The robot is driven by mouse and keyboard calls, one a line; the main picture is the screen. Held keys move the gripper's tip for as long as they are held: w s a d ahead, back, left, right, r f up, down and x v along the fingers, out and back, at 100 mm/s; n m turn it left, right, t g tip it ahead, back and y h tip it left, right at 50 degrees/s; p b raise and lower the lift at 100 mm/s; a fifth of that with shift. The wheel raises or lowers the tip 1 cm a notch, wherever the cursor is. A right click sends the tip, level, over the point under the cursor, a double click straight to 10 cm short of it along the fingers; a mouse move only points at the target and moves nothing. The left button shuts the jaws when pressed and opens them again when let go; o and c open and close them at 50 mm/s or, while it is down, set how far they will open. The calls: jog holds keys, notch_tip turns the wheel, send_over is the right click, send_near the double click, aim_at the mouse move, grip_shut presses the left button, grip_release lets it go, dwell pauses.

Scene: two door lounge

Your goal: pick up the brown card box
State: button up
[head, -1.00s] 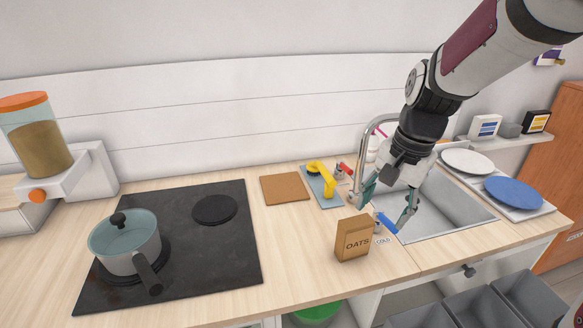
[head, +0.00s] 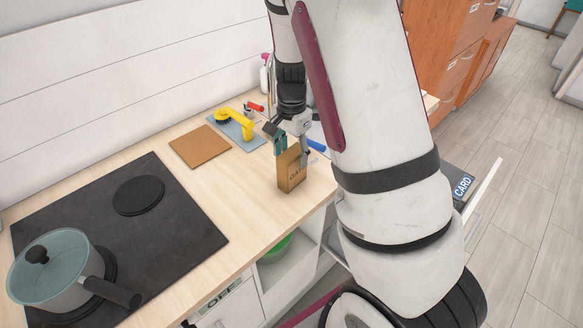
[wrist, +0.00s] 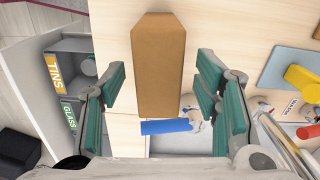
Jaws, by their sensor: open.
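In the wrist view the box (wrist: 158,65) lies between the two open teal-padded fingers of my gripper (wrist: 160,95), with a gap on each side. I cannot tell from these views whether any finger touches it.
A blue-handled item (wrist: 167,127) lies close to the box. A yellow tool (head: 240,122) on a blue mat and a brown board (head: 200,147) lie to the left. A pot (head: 55,268) stands on the black hob (head: 150,235). The counter (head: 225,190) left of the box is clear.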

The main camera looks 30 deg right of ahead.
aim_at(292, 170)
jog(key=shift+f+p, duration=0.55)
jog(key=shift+f, duration=2.75)
jog(key=c, duration=1.1)
